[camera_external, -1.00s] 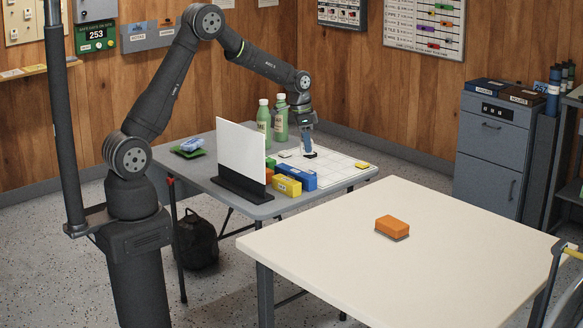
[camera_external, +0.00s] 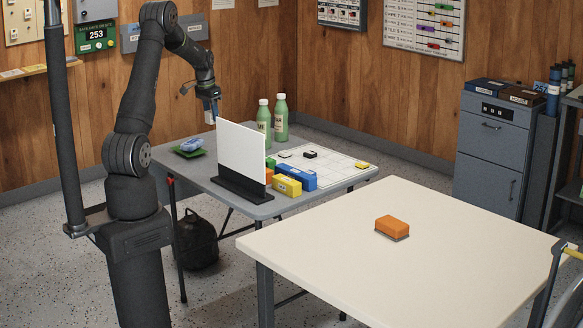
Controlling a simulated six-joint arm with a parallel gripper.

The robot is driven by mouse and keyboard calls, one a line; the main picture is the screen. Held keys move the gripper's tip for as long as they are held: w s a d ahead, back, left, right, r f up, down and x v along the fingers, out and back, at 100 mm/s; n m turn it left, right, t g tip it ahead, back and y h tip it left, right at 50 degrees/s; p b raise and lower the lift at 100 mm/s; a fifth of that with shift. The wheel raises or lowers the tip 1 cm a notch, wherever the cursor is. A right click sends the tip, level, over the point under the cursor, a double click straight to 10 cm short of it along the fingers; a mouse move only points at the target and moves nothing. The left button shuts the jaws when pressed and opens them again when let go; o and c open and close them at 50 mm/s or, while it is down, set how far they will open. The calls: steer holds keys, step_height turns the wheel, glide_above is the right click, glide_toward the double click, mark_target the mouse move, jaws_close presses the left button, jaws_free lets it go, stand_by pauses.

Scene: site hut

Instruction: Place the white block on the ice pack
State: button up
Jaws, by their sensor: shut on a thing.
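My gripper (camera_external: 211,115) hangs above the grey table, behind and left of the upright white panel. It points down and is shut on a small pale thing, which I take to be the white block; the fingers hide most of it. The ice pack appears to be the small blue pack (camera_external: 191,144) lying on a green tray (camera_external: 183,153) at the table's left. My gripper is above and to the right of it, apart from it.
The white panel (camera_external: 238,158) stands on a dark base. Blue (camera_external: 299,176) and yellow (camera_external: 287,186) boxes stand right of it. Two green bottles (camera_external: 280,117) stand at the back. A white gridded board (camera_external: 325,165) carries small pieces. An orange block (camera_external: 392,225) lies on the cream table.

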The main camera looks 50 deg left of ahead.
steer(key=s+a+f, duration=0.1)
steer(key=a+f, duration=0.1)
steer(key=a, duration=0.2)
steer(key=a+f, duration=0.2)
steer(key=a, duration=0.2)
steer(key=s+a+f, duration=0.1)
steer(key=a+f, duration=0.2)
steer(key=a, duration=0.1)
steer(key=shift+s, duration=0.35)
steer(key=shift+f, duration=2)
steer(key=o, duration=0.6)
steer(key=shift+f, duration=0.15)
steer(key=o, duration=0.4)
steer(key=r, duration=0.4)
steer(key=s+r, duration=0.1)
steer(key=r, duration=0.7)
steer(key=shift+s+r, duration=0.1)
steer(key=shift+s, duration=0.3)
